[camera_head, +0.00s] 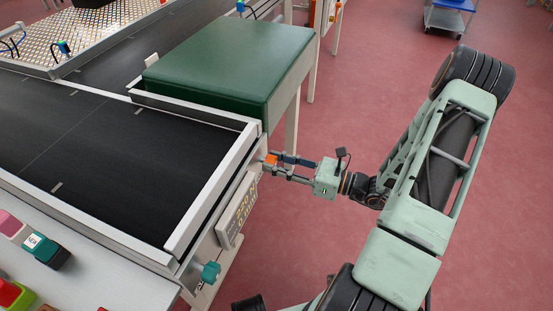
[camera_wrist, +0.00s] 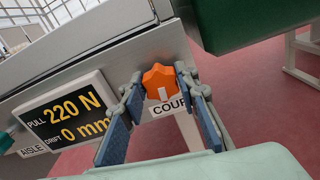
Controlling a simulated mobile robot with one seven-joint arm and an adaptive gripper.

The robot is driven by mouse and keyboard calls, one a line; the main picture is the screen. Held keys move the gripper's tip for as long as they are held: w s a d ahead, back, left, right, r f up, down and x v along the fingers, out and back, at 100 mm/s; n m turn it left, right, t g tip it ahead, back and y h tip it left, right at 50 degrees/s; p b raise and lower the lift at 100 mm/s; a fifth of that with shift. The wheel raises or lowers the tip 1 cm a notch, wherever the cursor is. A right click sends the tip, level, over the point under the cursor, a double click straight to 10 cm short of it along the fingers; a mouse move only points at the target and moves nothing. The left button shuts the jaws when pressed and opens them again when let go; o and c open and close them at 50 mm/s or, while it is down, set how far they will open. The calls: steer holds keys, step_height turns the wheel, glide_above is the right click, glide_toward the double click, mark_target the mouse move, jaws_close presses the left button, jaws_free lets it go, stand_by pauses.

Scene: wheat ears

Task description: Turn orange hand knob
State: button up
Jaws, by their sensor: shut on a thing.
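The orange hand knob (camera_head: 271,158) sits on the side face of the conveyor frame, below the green box. In the wrist view the knob (camera_wrist: 159,79) is star-shaped with a white mark low on its face. My gripper (camera_head: 276,166) reaches it from the right, with its fingers pointing at the frame. In the wrist view my gripper (camera_wrist: 160,84) has one finger on each side of the knob, shut on it. Part of a label (camera_wrist: 168,106) reading "COU" shows just below the knob; a finger hides its right end.
A display panel (camera_wrist: 66,112) reading PULL 220 N, DRIFT 0 mm is left of the knob. A teal knob (camera_head: 210,271) is farther along the frame. The green box (camera_head: 228,62) overhangs close above. Red floor (camera_head: 370,110) is open to the right.

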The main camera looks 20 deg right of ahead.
steer(key=o, duration=1.1)
steer(key=shift+o, duration=0.2)
steer(key=v, duration=1.2)
